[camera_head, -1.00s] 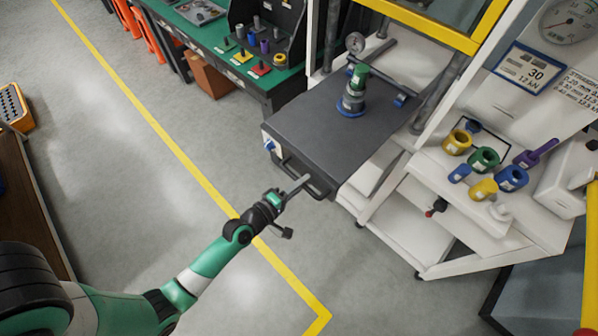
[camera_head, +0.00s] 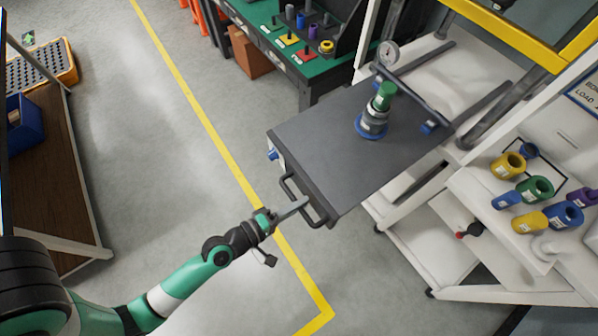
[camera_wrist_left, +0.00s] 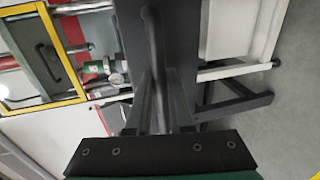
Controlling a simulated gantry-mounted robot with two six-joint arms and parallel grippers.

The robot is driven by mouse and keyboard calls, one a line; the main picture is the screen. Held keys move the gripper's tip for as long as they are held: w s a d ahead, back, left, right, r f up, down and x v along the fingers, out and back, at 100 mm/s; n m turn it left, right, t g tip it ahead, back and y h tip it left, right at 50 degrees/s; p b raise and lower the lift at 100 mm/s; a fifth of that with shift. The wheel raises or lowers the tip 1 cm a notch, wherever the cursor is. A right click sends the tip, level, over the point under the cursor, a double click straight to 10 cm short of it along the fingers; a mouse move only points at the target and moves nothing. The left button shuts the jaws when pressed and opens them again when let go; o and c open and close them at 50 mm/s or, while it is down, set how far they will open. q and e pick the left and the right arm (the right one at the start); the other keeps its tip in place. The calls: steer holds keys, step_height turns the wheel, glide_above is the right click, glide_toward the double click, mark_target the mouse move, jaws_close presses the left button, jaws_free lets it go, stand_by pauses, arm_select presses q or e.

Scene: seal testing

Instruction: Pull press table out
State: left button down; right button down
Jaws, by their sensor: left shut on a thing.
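The dark grey press table (camera_head: 330,140) is a flat slab sticking out from the white press frame toward the lower left in the head view. A black bar handle (camera_head: 287,193) is on its near front edge. My left gripper (camera_head: 296,207) is shut on this handle; in the left wrist view the fingers (camera_wrist_left: 166,112) close around the handle bar (camera_wrist_left: 156,60). A blue, grey and green seal stack (camera_head: 373,115) stands upright on the table near its back. My right gripper is not in view.
A white side shelf (camera_head: 470,200) with several coloured rings is at the right. A green workbench (camera_head: 280,55) stands behind the table. A wooden-topped bench (camera_head: 55,170) is at the left. The grey floor beside the yellow line (camera_head: 190,100) is clear.

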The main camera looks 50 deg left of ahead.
arm_select(q)
steer(key=shift+r, duration=0.15)
steer(key=c, duration=1.2)
jaws_free()
steer(key=shift+c, duration=0.2)
steer(key=o, duration=0.4)
steer(key=shift+s, duration=0.3)
steer(key=shift+o, duration=0.2)
steer(key=shift+w, duration=0.1)
steer(key=b+v, duration=0.5)
steer(key=v, duration=0.6)
steer(key=shift+s+b, duration=0.3)
